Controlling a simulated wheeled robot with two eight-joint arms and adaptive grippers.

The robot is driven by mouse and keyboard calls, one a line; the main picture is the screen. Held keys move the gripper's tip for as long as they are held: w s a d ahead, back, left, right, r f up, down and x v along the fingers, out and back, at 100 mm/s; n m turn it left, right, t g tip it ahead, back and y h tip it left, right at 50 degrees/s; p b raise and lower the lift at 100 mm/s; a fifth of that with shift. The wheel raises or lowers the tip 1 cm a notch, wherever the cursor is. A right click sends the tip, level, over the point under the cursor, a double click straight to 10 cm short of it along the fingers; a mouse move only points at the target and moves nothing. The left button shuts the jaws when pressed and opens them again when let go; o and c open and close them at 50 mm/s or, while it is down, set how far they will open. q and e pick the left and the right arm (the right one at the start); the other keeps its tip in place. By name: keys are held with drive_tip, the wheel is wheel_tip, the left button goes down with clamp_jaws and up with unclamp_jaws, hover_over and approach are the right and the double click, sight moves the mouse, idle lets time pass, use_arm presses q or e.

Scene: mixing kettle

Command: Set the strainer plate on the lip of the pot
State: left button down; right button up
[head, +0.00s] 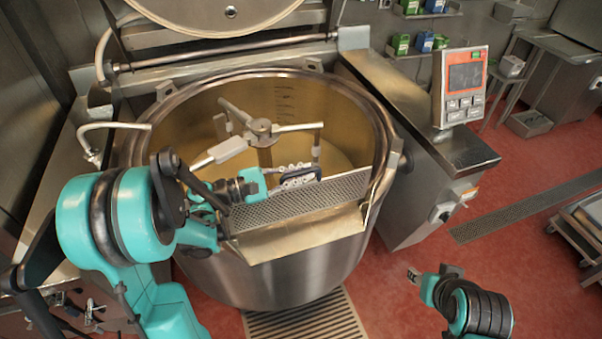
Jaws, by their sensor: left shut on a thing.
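The pot (290,285) is a large steel kettle with a wide pouring lip (305,238) at its front. The strainer plate (305,197) is a long perforated metal strip, standing steeply just behind the lip and spanning much of its width. I cannot tell whether it rests on the lip or hangs just clear of it. My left gripper (284,182) reaches over the pot's left rim and is shut on the strainer plate near its upper edge; its fingers partly hide the hold. My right gripper (413,276) is low at the right, away from the pot, its fingers too small to read.
A mixer with arms (262,130) stands inside the pot, close behind the plate. The round lid (205,12) is raised at the back. A control panel (464,88) stands on the right-hand console. The red floor (420,265) is open at the right front.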

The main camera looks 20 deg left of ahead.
sight(301, 187)
use_arm(q)
drive_tip(key=shift+f, duration=0.15)
drive_tip(key=shift+f+b, duration=1.05)
drive_tip(key=shift+b, duration=0.2)
drive_tip(key=shift+f, duration=0.15)
drive_tip(key=shift+f+b, duration=0.95)
drive_tip(key=shift+b, duration=0.15)
drive_tip(key=shift+f, duration=0.15)
drive_tip(key=shift+f+b, duration=0.2)
drive_tip(key=shift+b, duration=0.25)
drive_tip(key=c, duration=0.7)
unclamp_jaws()
